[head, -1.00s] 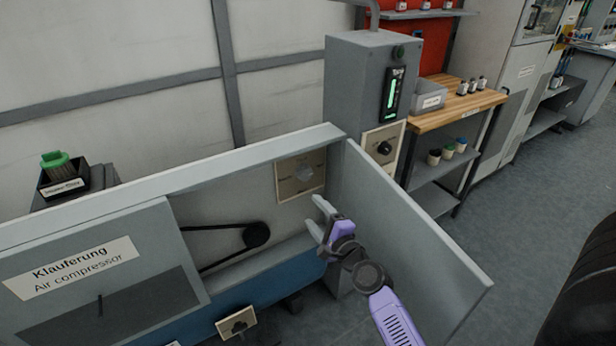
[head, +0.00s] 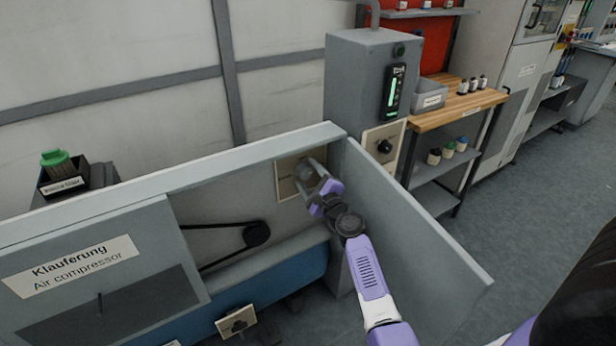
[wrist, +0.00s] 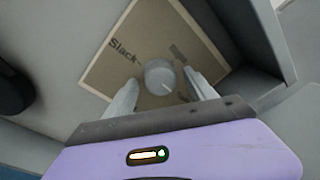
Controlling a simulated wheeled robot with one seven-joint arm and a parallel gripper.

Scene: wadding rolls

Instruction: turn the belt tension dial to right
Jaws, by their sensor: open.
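The belt tension dial (wrist: 159,73) is a round grey knob on a square tan plate (wrist: 135,45) marked "Slack" at its left; the other marking is too blurred to read. A pale line on the knob points down and slightly right in the wrist view. My gripper (wrist: 160,78) is open, with one pale finger on each side of the knob; I cannot tell whether either finger touches it. In the head view the plate (head: 284,184) sits inside the open cabinet at its right end, and my gripper (head: 312,176) covers the knob there.
The open cabinet door (head: 415,230) stands right of my arm. A belt pulley (head: 256,233) is left of the plate. A grey control box (head: 365,85) with a second black dial (head: 385,146) stands behind the door. A blue tank (head: 290,275) lies below.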

